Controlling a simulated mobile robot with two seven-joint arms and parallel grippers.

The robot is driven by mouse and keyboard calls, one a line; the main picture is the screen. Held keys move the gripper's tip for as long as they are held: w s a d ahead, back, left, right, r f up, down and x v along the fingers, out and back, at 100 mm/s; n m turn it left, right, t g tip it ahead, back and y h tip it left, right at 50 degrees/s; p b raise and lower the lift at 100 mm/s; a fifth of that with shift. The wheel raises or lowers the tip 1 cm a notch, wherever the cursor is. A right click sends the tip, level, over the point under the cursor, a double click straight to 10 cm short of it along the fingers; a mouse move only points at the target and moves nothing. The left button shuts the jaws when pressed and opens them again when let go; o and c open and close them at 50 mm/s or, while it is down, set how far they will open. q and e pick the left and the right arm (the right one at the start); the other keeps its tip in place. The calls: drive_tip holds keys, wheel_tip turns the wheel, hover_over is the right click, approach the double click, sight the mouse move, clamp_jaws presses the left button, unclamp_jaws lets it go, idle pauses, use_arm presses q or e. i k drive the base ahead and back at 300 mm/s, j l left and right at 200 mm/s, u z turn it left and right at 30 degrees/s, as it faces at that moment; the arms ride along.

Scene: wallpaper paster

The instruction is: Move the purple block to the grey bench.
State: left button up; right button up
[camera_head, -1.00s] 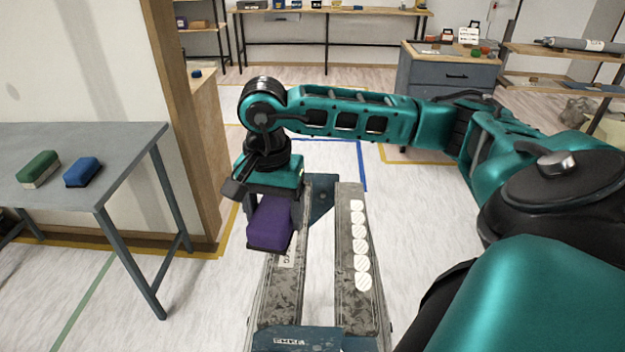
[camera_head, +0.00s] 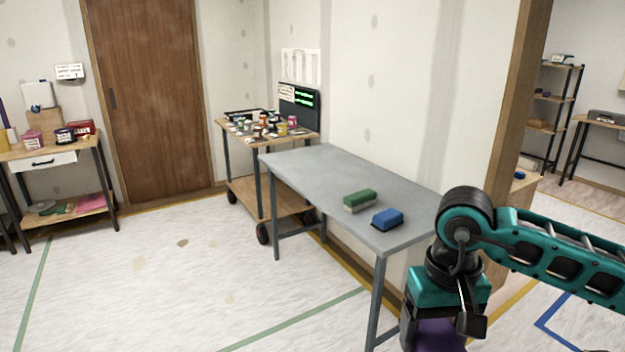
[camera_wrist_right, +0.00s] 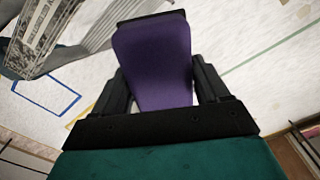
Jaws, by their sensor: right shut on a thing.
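The purple block (camera_head: 438,336) hangs in my right gripper (camera_head: 432,325) at the bottom right of the head view, cut off by the lower edge. In the right wrist view the purple block (camera_wrist_right: 155,60) sits between both fingers of the gripper (camera_wrist_right: 160,88), which are shut on it. The grey bench (camera_head: 325,165) stands against the wall at the middle of the head view. My right gripper is in front of the bench's near right end, apart from its top. My left gripper does not show.
The bench's left part is bare. A wheeled cart (camera_head: 268,200) with jars stands behind it. A wooden post (camera_head: 519,95) rises at right. The floor at left is clear.

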sight(337, 177)
drive_tip(key=i+j+u, duration=0.1)
drive_tip(key=j+u, duration=0.25)
drive_tip(key=i+j, duration=0.15)
drive_tip(key=j, duration=0.25)
drive_tip(key=i+j+u, duration=0.1)
drive_tip(key=j, duration=0.3)
drive_tip(key=i+j, duration=0.6)
drive_tip(key=i, duration=0.15)
drive_tip(key=i+z, duration=0.25)
drive_tip(key=i, duration=0.25)
drive_tip(key=i+j+z, duration=0.2)
drive_tip(key=i, duration=0.3)
drive_tip(key=i+z, duration=0.3)
drive_tip(key=i, duration=0.25)
drive_tip(key=i+j+z, duration=0.1)
drive_tip(key=i+z, duration=0.15)
drive_tip(key=i, duration=0.25)
drive_tip(key=i+z, duration=0.45)
drive_tip(key=i, duration=1.15)
